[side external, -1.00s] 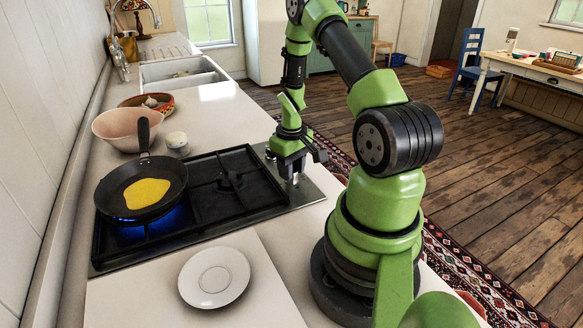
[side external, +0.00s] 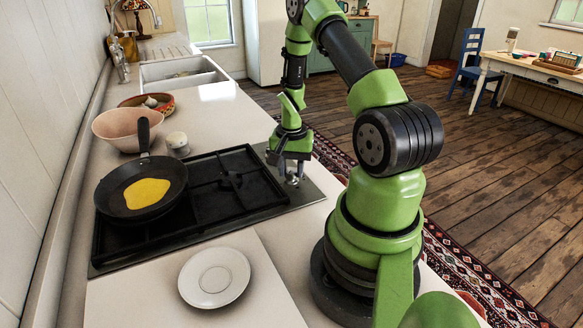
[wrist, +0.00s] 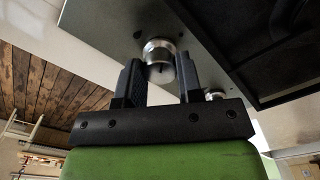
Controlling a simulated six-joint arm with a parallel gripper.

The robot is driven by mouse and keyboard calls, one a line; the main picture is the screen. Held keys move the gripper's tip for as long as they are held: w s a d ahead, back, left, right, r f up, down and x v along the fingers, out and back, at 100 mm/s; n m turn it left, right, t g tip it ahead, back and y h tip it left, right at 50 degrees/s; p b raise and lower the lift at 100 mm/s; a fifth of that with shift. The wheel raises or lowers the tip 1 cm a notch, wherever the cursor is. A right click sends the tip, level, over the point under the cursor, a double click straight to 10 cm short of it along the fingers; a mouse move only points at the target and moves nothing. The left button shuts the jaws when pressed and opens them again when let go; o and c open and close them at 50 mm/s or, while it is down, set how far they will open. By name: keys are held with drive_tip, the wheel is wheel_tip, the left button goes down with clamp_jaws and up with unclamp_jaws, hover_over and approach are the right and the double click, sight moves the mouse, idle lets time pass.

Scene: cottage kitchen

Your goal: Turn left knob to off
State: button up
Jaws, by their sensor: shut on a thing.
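My gripper (side external: 291,172) points down at the metal control strip (side external: 312,193) of the black stove (side external: 240,205). In the wrist view, a round silver knob (wrist: 158,52) sits between the two dark fingers (wrist: 158,80), which are shut on it. A dark mark runs across the knob's face. A second knob (wrist: 216,94) shows to the right, partly hidden by my gripper. A black pan (side external: 115,200) with a yellow egg-like food (side external: 148,192) stands on the burner at the left of the side view. No flame shows under it.
A white plate (side external: 214,277) lies on the counter in front of the stove. A pink bowl (side external: 122,133), a small white jar (side external: 177,141) and a reddish bowl (side external: 150,102) stand behind it. The pan's handle (side external: 144,136) sticks up toward the pink bowl.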

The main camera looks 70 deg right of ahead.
sight(291, 170)
drive_tip(key=m, duration=0.6)
drive_tip(key=shift+m, duration=0.3)
idle(0.5)
drive_tip(key=o, duration=0.9)
drive_tip(key=shift+r, duration=0.1)
wheel_tip(291, 170, up, 10)
drive_tip(key=shift+f, duration=0.1)
